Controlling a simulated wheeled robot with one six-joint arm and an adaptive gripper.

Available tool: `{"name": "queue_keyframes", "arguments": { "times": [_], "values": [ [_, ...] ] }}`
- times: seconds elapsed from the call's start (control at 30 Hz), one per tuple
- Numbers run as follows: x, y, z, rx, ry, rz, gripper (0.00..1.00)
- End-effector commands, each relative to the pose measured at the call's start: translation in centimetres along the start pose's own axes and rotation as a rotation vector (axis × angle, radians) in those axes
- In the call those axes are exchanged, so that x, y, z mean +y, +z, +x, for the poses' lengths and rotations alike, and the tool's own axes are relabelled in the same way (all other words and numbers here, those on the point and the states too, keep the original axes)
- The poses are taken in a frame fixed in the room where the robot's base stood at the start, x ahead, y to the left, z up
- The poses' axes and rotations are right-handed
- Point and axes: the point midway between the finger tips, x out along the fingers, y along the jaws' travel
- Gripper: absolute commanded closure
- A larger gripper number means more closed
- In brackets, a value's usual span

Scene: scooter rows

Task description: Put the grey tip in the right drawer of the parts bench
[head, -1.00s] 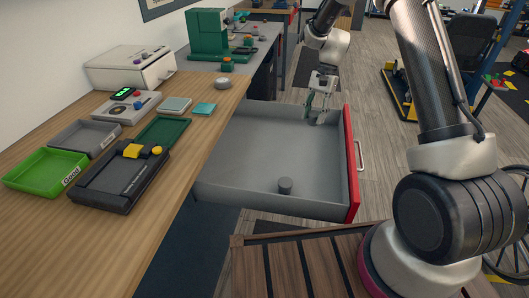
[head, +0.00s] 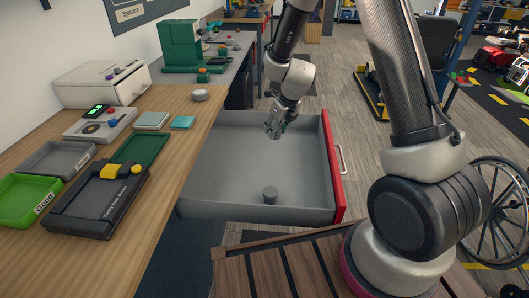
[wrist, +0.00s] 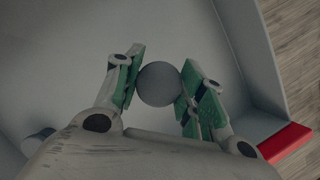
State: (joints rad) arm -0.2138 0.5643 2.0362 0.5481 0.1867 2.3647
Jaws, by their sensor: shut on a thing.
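The parts bench's drawer (head: 245,152) is pulled open, with a grey inside and a red front (head: 332,170). My gripper (head: 275,132) is over the far part of the drawer, pointing down. In the wrist view my gripper (wrist: 159,84) is shut on the grey tip (wrist: 158,84), a round grey piece seen from above between the green finger pads. The drawer floor (wrist: 185,25) is below it; I cannot tell how high the tip is held. A small grey cylinder (head: 270,194) stands in the near part of the drawer. It also shows at the wrist view's lower left (wrist: 38,142).
The wooden bench top (head: 190,140) holds a green tray (head: 30,200), a grey tray (head: 58,158), a black fixture with yellow parts (head: 100,200), a white box (head: 103,84) and a round grey knob (head: 200,95). The drawer's middle is clear.

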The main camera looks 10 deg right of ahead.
Motion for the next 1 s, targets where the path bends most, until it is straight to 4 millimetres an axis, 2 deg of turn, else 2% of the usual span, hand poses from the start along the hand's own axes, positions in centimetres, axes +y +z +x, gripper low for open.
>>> {"name": "queue_keyframes", "arguments": {
  "times": [0.1, 0.43, 0.57, 0.83, 0.87, 0.97, 1.0],
  "values": [
    [0.0, -0.8, 1.9, 0.002, 0.000, 0.001, 0.80],
    [-0.1, -2.3, 5.7, 0.001, 0.001, 0.002, 0.80],
    [0.0, -2.6, 6.3, 0.000, 0.001, 0.000, 0.80],
    [0.0, -2.6, 6.5, 0.000, 0.001, -0.002, 0.80],
    [0.0, -2.7, 6.5, 0.000, 0.001, -0.002, 0.59],
    [0.0, -2.6, 6.5, 0.000, 0.001, -0.002, 0.40],
    [0.0, -2.6, 6.5, 0.000, 0.001, -0.002, 0.39]
  ]
}}
